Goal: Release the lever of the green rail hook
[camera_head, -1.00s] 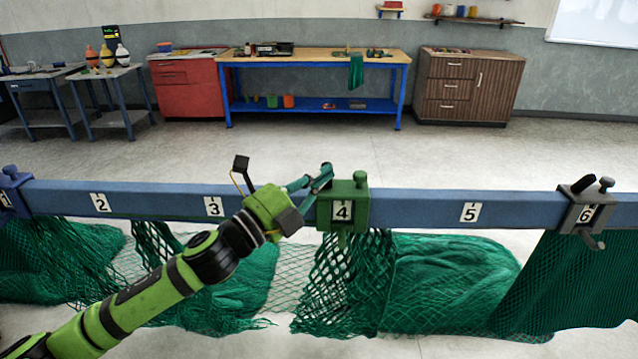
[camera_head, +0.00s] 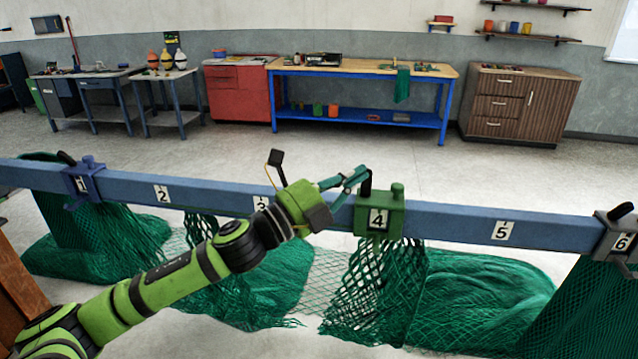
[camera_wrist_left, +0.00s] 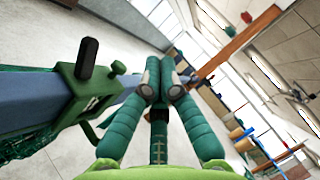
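The green rail hook (camera_head: 380,219) sits on the blue rail (camera_head: 455,220) at label 4, with a green net hanging below it. Its black lever (camera_head: 365,183) stands upright on the hook's left side, partly behind my fingertips in the head view. My left gripper (camera_head: 357,175) is beside the lever, above the rail. In the left wrist view its two fingers (camera_wrist_left: 161,78) meet at the tips with nothing seen between them. The hook (camera_wrist_left: 86,92) and its lever (camera_wrist_left: 87,58) are left of the fingers there, apart from them. My right gripper is not in view.
A blue-purple hook (camera_head: 83,182) is at label 1 and a grey hook (camera_head: 622,236) at label 6. Green nets (camera_head: 480,290) hang and lie below the rail. Behind it is open floor, then a blue workbench (camera_head: 358,121) and cabinets.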

